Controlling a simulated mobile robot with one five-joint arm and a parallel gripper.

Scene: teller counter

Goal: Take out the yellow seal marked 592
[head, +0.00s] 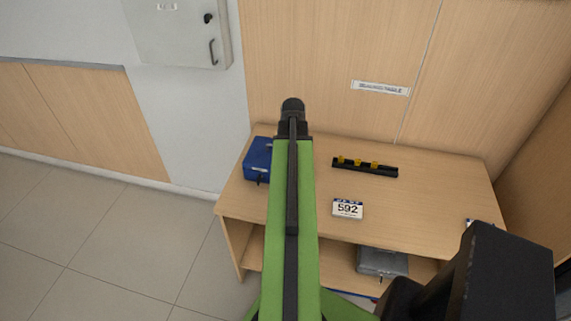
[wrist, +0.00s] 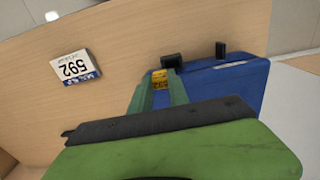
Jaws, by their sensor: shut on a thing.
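My gripper (wrist: 160,82) is shut on a small yellow seal (wrist: 159,76) in the wrist view. Any marking on the seal is too small to read. The fingertips are at the near side of a blue box (wrist: 225,75), next to a black part (wrist: 172,61). I cannot tell whether the seal touches the box. In the head view the blue box (head: 258,160) stands at the counter's left end, and my arm hides my gripper.
A black rack (head: 386,172) with yellow pieces (head: 359,162) stands towards the back of the counter (head: 430,200). A grey box (head: 383,262) sits on the shelf below. A grey cabinet (head: 180,35) hangs on the wall.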

